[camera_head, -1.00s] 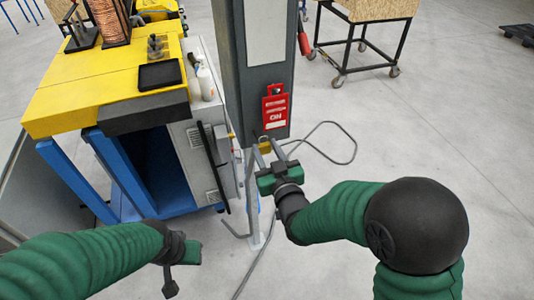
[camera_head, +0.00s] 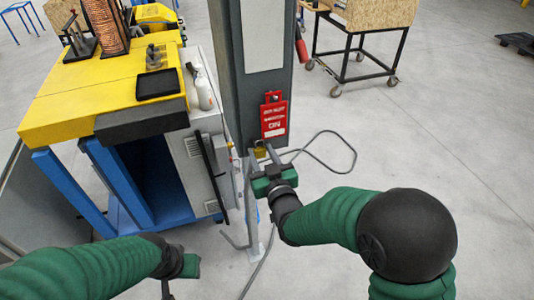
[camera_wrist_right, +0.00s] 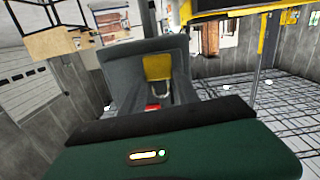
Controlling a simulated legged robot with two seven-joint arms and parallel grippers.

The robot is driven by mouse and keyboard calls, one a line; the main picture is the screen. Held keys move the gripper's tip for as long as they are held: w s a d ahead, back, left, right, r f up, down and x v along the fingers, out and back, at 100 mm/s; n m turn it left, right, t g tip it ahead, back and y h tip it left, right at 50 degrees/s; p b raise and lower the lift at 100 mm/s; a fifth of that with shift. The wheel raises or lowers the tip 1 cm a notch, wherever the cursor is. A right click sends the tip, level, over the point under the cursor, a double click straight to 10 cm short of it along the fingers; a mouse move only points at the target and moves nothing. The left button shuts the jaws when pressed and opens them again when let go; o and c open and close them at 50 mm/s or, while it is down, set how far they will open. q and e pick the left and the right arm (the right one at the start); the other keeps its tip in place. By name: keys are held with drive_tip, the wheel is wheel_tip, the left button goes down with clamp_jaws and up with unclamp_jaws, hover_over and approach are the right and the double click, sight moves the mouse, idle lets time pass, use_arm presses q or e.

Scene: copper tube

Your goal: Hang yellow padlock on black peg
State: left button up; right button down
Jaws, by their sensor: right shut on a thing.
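The yellow padlock (camera_head: 259,153) is small in the head view, just below the red tag. It also shows in the right wrist view (camera_wrist_right: 157,67), with its grey shackle turned toward the bottom of that picture. My right gripper (camera_head: 261,151) is shut on the padlock, close in front of the dark column (camera_head: 229,90). I cannot make out the black peg in either view. My left gripper (camera_head: 181,268) is at the lower left, away from the padlock. Its fingers are small and partly cut off, so I cannot tell its opening.
A red tag (camera_head: 274,120) hangs on the column's front face. A yellow-topped bench (camera_head: 90,88) with a black tray (camera_head: 158,84), white bottles (camera_head: 204,92) and a copper coil (camera_head: 103,25) stands at left.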

drive_tip(key=shift+s+a+y, duration=0.25)
drive_tip(key=shift+a+y, duration=0.05)
drive_tip(key=shift+a, duration=0.35)
drive_tip(key=c, duration=1.3)
unclamp_jaws()
drive_tip(key=o, duration=0.5)
drive_tip(key=shift+a, duration=0.35)
drive_tip(key=shift+c, duration=0.2)
drive_tip(key=shift+a+r+n, duration=0.1)
drive_tip(key=shift+a+n, duration=0.1)
drive_tip(key=shift+n, duration=0.1)
drive_tip(key=shift+d, duration=0.65)
use_arm(q)
drive_tip(key=shift+s+a, duration=0.15)
drive_tip(key=shift+a, duration=0.3)
